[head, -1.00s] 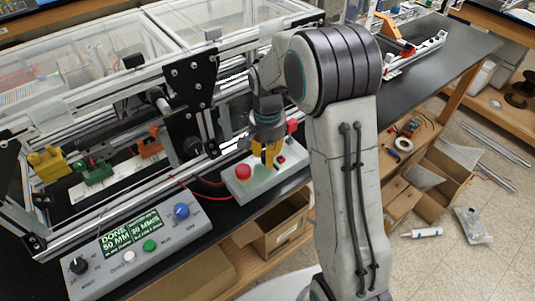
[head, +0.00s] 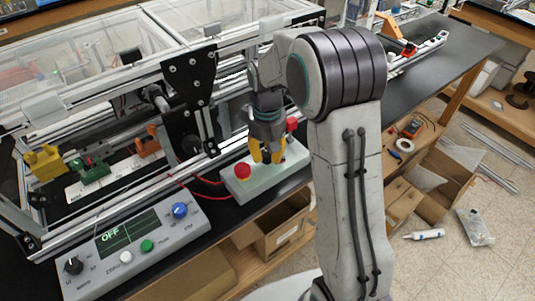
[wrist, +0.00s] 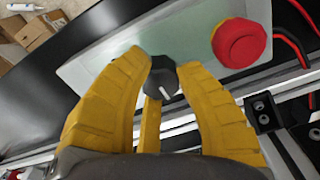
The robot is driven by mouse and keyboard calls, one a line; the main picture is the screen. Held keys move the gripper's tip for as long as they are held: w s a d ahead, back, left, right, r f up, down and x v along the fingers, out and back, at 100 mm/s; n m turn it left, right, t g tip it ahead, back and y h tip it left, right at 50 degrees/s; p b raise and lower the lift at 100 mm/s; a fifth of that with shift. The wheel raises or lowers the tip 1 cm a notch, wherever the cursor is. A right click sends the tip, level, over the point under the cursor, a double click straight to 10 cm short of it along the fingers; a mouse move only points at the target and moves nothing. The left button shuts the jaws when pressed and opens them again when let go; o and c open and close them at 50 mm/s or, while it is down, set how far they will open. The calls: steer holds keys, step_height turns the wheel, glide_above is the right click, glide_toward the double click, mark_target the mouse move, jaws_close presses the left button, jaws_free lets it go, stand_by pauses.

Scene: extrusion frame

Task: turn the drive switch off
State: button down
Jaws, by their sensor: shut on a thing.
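The drive switch is a dark rotary knob (wrist: 164,78) with a white pointer line, on a pale green-grey box (head: 240,187). My gripper (head: 268,158) has yellow fingers and reaches down onto this box. In the wrist view my gripper (wrist: 163,66) is shut on the knob, with fingers on both sides of it. The display (head: 128,232) on the grey control panel (head: 185,238) reads OFF.
A red mushroom button (head: 243,171) sits beside my fingers on the same box; it also shows in the wrist view (wrist: 238,42). Red and black cables run behind the box. Frame rails (head: 130,180) stand close behind. An open cardboard box (head: 285,232) is below the table edge.

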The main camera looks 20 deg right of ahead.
mark_target(266, 152)
steer(key=n, duration=0.4)
steer(key=shift+n, duration=0.3)
steer(key=shift+a+n+b, duration=0.1)
steer(key=shift+n+b, duration=0.3)
steer(key=shift+n, duration=1.2)
steer(key=shift+f+n, duration=0.1)
steer(key=shift+n, duration=0.2)
steer(key=c, duration=0.9)
jaws_free()
step_height(266, 152, up, 12)
steer(key=shift+r, duration=0.1)
